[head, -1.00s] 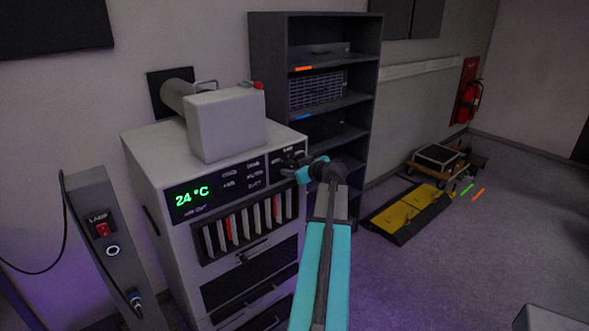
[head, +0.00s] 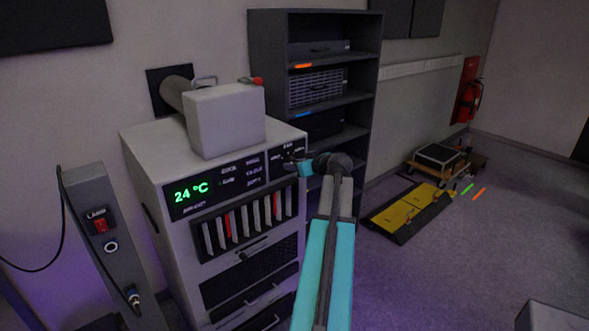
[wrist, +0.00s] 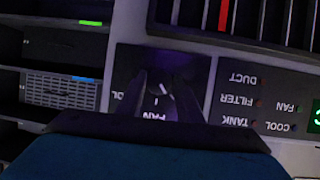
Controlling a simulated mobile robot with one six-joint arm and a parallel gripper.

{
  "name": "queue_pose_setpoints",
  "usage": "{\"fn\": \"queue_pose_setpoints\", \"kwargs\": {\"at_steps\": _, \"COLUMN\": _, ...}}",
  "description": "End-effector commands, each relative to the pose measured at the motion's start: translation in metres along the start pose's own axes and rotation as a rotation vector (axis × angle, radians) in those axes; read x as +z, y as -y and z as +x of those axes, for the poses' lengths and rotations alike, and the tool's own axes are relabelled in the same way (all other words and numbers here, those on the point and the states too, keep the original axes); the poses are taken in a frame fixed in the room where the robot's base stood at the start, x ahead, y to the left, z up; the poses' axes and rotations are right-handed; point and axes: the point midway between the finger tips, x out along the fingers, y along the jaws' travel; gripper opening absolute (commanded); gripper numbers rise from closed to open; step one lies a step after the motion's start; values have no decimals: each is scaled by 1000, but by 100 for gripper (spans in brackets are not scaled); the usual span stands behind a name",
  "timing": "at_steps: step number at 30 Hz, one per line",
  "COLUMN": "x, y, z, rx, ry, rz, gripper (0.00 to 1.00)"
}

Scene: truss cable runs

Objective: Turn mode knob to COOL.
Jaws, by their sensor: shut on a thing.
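The mode knob (wrist: 166,90) sits on a dark panel on the front of a pale cabinet unit (head: 160,165). My gripper (wrist: 160,88) is shut on the knob, with one dark finger on each side. A short white mark shows between the fingers. The wrist view is upside down; the label FAN (wrist: 153,116) reads below the knob there, and part of another label shows at the left, cut by a finger. In the head view my gripper (head: 294,160) reaches the panel at the cabinet's upper right, and the knob is mostly hidden.
A green display (head: 191,191) reads 24 °C. A pale tank (head: 225,120) with a red cap stands on top of the cabinet. A dark shelf rack (head: 267,70) stands close behind. A grey post (head: 95,205) with a red switch is at left.

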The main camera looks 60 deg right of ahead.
Motion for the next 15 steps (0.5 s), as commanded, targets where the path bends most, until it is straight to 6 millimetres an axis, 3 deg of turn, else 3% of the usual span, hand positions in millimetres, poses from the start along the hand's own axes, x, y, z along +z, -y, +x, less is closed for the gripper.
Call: {"fn": "queue_pose_setpoints", "kwargs": {"at_steps": 15, "x": 0, "y": -4, "z": 3, "rx": -185, "ry": 30, "rz": 427, "gripper": 11}}
